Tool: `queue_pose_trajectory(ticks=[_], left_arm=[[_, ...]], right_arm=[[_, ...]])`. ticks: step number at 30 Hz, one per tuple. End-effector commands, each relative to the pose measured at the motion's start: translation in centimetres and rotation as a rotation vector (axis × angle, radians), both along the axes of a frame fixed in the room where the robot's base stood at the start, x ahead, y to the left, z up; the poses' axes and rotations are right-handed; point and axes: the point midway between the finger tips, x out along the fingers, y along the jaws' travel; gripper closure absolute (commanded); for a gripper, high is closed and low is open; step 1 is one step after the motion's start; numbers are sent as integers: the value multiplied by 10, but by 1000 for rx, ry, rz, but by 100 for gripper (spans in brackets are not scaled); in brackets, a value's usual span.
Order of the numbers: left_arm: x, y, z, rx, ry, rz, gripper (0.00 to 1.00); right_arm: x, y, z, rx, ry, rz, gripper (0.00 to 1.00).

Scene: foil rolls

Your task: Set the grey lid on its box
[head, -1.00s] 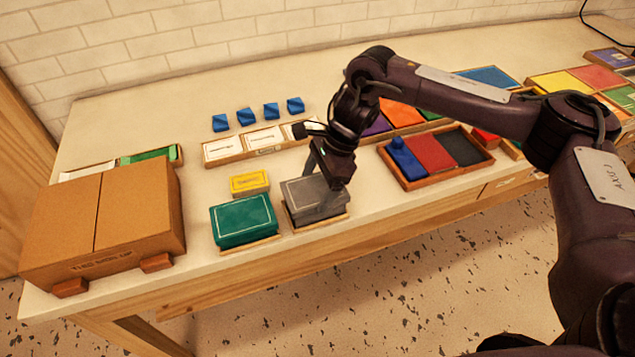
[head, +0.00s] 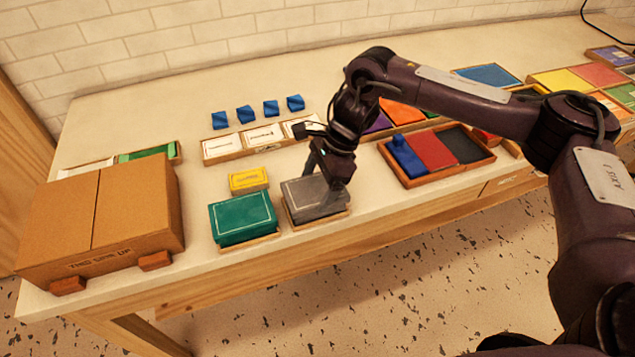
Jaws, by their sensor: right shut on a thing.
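The grey lid (head: 308,198) is at the front of the table, over a shallow tan box base (head: 303,227) whose edge shows beneath it. The lid looks roughly lined up with the base; I cannot tell whether it is fully seated. My right gripper (head: 328,192) comes down from above and is shut on the grey lid. The fingertips partly cover the lid's right part. My left gripper does not show.
A green-lidded box (head: 243,217) stands close on the left, with a small yellow box (head: 248,180) behind it. A cardboard carton (head: 100,222) is at the far left. A wooden tray (head: 460,173) with coloured tiles is to the right. Several blue blocks (head: 245,114) stand at the back.

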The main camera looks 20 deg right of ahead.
Motion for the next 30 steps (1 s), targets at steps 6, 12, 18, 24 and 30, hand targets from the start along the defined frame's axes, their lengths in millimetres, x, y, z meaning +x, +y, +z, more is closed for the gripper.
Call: queue_pose_trajectory(ticks=[6,12,18,24,30], left_arm=[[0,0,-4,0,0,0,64],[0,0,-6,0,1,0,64],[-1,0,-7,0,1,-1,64],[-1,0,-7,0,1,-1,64],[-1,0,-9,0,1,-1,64]], right_arm=[[0,0,-4,0,0,0,41],[0,0,-7,0,0,0,41],[0,0,-8,0,0,0,11],[0,0,-8,0,0,0,0],[1,-2,-3,1,-2,-1,0]])
